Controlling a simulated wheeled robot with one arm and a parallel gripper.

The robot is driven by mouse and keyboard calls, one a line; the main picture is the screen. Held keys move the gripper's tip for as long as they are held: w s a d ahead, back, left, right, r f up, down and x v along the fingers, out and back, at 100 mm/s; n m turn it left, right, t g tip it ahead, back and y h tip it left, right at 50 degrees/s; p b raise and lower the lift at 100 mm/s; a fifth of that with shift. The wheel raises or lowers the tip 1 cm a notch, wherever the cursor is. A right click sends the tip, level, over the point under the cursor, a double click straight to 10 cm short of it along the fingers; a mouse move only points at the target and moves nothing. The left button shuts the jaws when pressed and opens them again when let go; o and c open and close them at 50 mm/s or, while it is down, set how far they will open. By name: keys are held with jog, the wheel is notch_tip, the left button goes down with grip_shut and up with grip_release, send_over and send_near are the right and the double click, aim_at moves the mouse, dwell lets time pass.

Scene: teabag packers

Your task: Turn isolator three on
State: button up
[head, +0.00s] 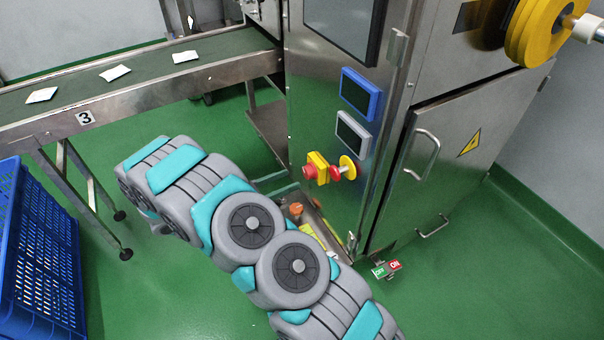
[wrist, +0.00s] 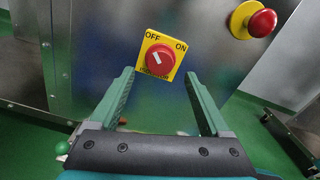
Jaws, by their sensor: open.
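The isolator is a yellow square plate with a red rotary knob (wrist: 160,58), marked OFF at upper left and ON at upper right, on the steel cabinet front. The white mark on the knob points to the upper left, toward OFF. Small lettering below the knob is too blurred to read. The isolator also shows in the head view (head: 312,170). My gripper (wrist: 158,74) is open and empty, pointed at the isolator. Its two green fingers lie left and right of the knob in the picture, apparently short of it. In the head view my arm hides most of the gripper.
A red emergency stop on yellow (wrist: 253,20) sits right of the isolator. A conveyor (head: 130,80) with a "3" plate and white packets stands left of the steel cabinet (head: 320,90). A blue crate (head: 40,260) is at lower left. A green-and-red sign (head: 386,269) is low by the cabinet.

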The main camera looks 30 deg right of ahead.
aim_at(305, 173)
jog(key=d, duration=0.5)
jog(key=shift+d, duration=0.35)
jog(key=shift+c, duration=0.2)
grip_shut()
